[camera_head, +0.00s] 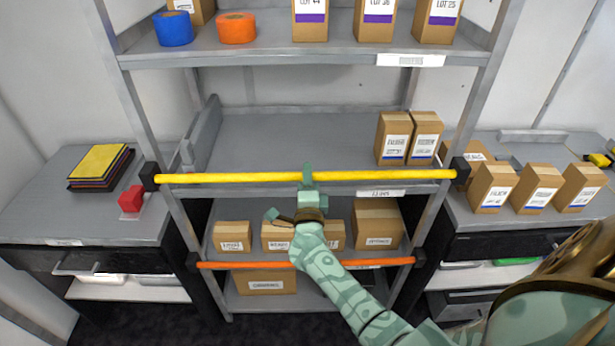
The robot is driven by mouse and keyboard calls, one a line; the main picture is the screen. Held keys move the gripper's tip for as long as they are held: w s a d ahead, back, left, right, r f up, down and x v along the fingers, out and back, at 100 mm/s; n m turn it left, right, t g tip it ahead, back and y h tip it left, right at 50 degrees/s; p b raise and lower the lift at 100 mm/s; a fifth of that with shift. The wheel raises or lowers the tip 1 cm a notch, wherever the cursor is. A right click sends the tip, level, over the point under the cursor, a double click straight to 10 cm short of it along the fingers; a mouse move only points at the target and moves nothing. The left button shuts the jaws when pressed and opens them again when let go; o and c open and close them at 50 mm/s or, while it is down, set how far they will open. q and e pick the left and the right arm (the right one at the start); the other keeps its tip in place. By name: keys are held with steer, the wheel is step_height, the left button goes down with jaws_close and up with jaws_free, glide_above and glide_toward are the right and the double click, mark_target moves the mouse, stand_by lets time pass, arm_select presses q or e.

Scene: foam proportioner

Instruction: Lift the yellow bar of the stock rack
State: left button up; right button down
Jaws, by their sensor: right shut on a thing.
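The yellow bar (398,176) runs level across the front of the grey stock rack (310,58). Its ends sit in black brackets on the rack's left and right posts. My right gripper (308,176) is at the middle of the yellow bar, shut on it, with the arm coming up from the lower right. A finger tip shows just above the bar. My left gripper is not in view.
An orange bar (370,263) crosses the rack lower down, behind my right arm. Cartons (394,137) stand on the middle shelf, whose left part is clear. Side counters hold a red block (131,199) at left and cartons (536,188) at right.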

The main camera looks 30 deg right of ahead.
step_height(320, 180, up, 24)
steer(key=p, duration=2.1)
steer(key=shift+f, duration=0.15)
steer(key=c, duration=1.3)
jaws_free()
steer(key=shift+f, duration=0.1)
steer(key=shift+f, duration=0.15)
